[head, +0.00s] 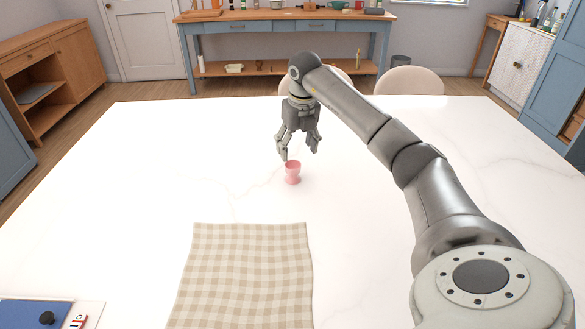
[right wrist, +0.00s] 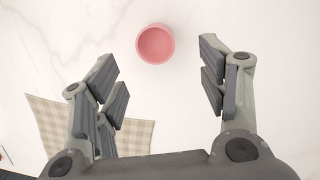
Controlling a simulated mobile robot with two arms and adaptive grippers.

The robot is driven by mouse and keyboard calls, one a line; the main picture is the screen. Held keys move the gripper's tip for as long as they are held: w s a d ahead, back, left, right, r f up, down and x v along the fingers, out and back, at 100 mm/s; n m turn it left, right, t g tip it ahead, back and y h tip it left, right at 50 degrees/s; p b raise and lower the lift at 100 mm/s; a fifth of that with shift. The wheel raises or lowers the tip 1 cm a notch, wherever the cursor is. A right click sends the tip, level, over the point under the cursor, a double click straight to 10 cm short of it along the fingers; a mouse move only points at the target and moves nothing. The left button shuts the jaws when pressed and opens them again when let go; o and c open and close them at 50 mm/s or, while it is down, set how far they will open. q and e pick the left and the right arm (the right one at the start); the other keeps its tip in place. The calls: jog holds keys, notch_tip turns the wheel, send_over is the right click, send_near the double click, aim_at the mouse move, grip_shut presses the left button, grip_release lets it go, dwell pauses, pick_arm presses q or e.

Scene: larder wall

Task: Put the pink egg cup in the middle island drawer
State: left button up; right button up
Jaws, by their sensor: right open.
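The pink egg cup (head: 292,173) stands upright on the white marble-look tabletop (head: 400,230), behind the checkered cloth. My right gripper (head: 299,154) is open, pointing down, above and just behind the cup in the head view. In the right wrist view the cup (right wrist: 155,44) shows from above, its round opening empty. It lies beyond the fingertips, between the lines of the two open fingers (right wrist: 162,80), and nothing is held. My left gripper is not in view. No island drawer can be seen in these frames.
A beige checkered cloth (head: 245,270) lies at the front middle of the tabletop. A blue object with a black knob (head: 35,314) is at the front left corner. Two chair backs (head: 410,81) stand beyond the far edge. The tabletop around the cup is clear.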

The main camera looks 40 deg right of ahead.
aim_at(293, 168)
notch_tip(293, 168, down, 3)
jog(key=shift+a+f, duration=0.1)
jog(key=shift+f, duration=0.05)
jog(key=f, duration=0.1)
jog(key=w+f+p, duration=0.1)
jog(key=f, duration=0.1)
jog(key=f+p, duration=0.1)
jog(key=shift+w+f, duration=0.25)
jog(key=shift+f, duration=0.5)
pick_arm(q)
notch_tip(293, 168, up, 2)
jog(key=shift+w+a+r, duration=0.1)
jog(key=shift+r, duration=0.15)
pick_arm(e)
jog(key=shift+c, duration=0.2)
jog(key=shift+c, duration=1.3)
jog(key=c, duration=0.9)
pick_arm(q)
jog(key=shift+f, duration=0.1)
pick_arm(e)
jog(key=shift+o, duration=0.2)
jog(key=shift+w+r, duration=0.1)
